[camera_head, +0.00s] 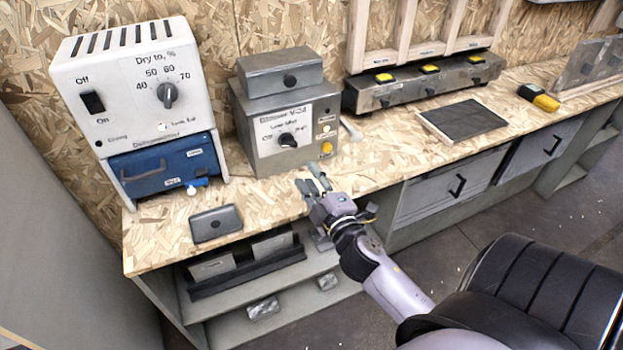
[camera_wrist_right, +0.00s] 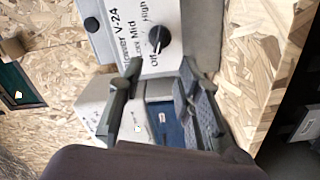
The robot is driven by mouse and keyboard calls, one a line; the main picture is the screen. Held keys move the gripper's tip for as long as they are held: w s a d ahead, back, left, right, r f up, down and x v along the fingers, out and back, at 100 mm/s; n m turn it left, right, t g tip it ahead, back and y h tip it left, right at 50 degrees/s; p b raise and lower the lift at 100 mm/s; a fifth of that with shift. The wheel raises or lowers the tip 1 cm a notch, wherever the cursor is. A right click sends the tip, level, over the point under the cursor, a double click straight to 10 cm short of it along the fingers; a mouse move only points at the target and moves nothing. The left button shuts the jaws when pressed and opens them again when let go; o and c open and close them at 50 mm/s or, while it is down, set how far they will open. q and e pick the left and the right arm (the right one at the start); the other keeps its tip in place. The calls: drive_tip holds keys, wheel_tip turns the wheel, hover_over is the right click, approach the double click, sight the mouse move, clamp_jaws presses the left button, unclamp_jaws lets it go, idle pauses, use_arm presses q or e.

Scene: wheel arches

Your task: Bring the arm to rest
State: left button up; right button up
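My right gripper (camera_head: 313,186) is over the front part of the workbench (camera_head: 374,163), in front of the grey metal box with a black knob (camera_head: 287,140). Its two fingers stand apart and nothing shows between them. The right wrist view also shows the open fingers of the right gripper (camera_wrist_right: 155,95), with the grey box's knob (camera_wrist_right: 160,40) beyond them. My right arm (camera_head: 385,280) reaches in from the lower right. My left gripper is not in the head view.
A white dehumidifier (camera_head: 135,100) with a blue drawer (camera_head: 165,168) stands at the left. A dark flat tray (camera_head: 216,222) lies near the front edge. A dark panel (camera_head: 464,120) and a yellow-black tool (camera_head: 539,97) lie to the right. Drawers (camera_head: 449,188) are below the bench.

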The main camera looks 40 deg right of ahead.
idle(0.6)
drive_tip(key=s+a+f+m+g, duration=0.4)
drive_tip(key=s+f+m+g, duration=0.3)
drive_tip(key=s+f, duration=0.25)
drive_tip(key=s+a+f+m+g+y, duration=0.1)
drive_tip(key=s+a+f+g+y, duration=0.1)
drive_tip(key=s+a+g, duration=0.4)
drive_tip(key=s+a+f+m+g+y, duration=0.1)
drive_tip(key=s+a+f+y, duration=0.2)
drive_tip(key=s+a, duration=0.3)
drive_tip(key=s+d+f+g, duration=0.1)
drive_tip(key=s+f, duration=0.1)
drive_tip(key=f, duration=1.2)
drive_tip(key=s+d+f, duration=0.1)
drive_tip(key=f, duration=1.3)
drive_tip(key=s+d+f+g, duration=0.1)
drive_tip(key=s+d+f, duration=0.1)
drive_tip(key=s+f, duration=1.2)
drive_tip(key=shift+s+d+h, duration=0.25)
drive_tip(key=shift+s+h, duration=0.05)
drive_tip(key=shift+s, duration=0.85)
drive_tip(key=shift+f, duration=0.1)
